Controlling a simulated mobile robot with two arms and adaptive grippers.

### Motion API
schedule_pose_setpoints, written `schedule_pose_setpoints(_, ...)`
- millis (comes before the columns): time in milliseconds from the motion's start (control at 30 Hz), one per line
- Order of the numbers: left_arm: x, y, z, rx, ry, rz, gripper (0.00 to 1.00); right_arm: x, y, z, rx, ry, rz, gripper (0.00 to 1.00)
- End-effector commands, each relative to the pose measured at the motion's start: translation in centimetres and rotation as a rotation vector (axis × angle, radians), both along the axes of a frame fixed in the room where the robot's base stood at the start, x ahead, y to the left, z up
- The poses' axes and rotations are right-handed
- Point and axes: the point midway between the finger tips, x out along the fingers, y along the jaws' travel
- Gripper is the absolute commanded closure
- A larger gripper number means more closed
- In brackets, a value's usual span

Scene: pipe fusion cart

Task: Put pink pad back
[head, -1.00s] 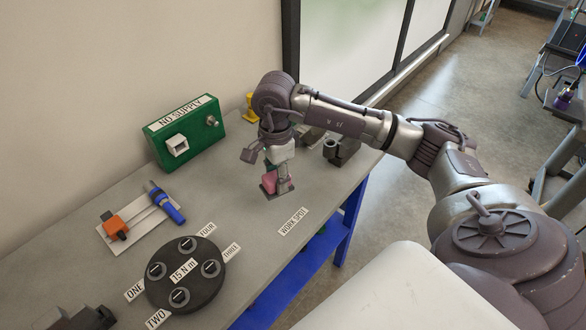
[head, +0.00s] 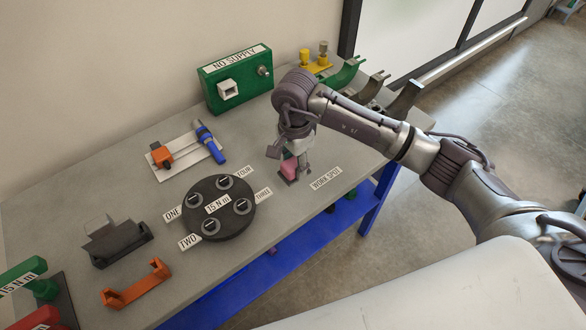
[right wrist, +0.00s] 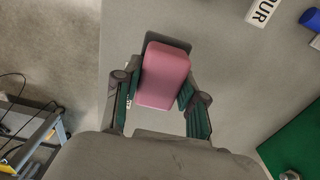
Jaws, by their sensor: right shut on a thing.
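The pink pad (head: 289,167) is a small rounded block between the fingers of my right gripper (head: 294,172), over the grey bench left of the WORK SPOT label (head: 326,178). In the right wrist view the pink pad (right wrist: 165,75) lies between the two green-lined fingers of my right gripper (right wrist: 160,97), which is shut on it. A dark flat piece (right wrist: 170,42) shows behind the pad there; I cannot tell whether they are joined. My left gripper is not in view.
A black round 15 N m fixture (head: 219,228) with several numbered sockets stands left of the gripper. A green NO SUPPLY box (head: 239,84), an orange-and-blue tool on a plate (head: 172,151), and an orange bracket (head: 137,286) are on the bench. Curved holders (head: 373,86) stand at the back right.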

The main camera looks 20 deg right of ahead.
Motion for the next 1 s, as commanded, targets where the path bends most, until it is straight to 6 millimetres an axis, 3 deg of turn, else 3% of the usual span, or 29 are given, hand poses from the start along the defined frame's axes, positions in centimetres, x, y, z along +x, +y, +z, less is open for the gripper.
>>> schedule_pose_setpoints(167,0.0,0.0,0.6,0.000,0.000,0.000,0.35,0.5,0.5,-1.0,-0.001,0.003,0.000,0.92)
schedule_pose_setpoints(400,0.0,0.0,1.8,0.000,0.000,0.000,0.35,0.4,0.4,-4.1,0.000,0.002,-0.001,0.92)
schedule_pose_setpoints(800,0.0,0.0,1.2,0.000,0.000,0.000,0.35,0.5,0.4,-4.9,-0.001,0.000,0.000,0.92)
schedule_pose_setpoints(833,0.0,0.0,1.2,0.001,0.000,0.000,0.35,0.5,0.4,-4.8,-0.001,0.000,0.000,0.58)
schedule_pose_setpoints(1000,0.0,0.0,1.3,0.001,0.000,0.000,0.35,0.5,0.4,-4.7,0.000,0.000,0.000,0.34)
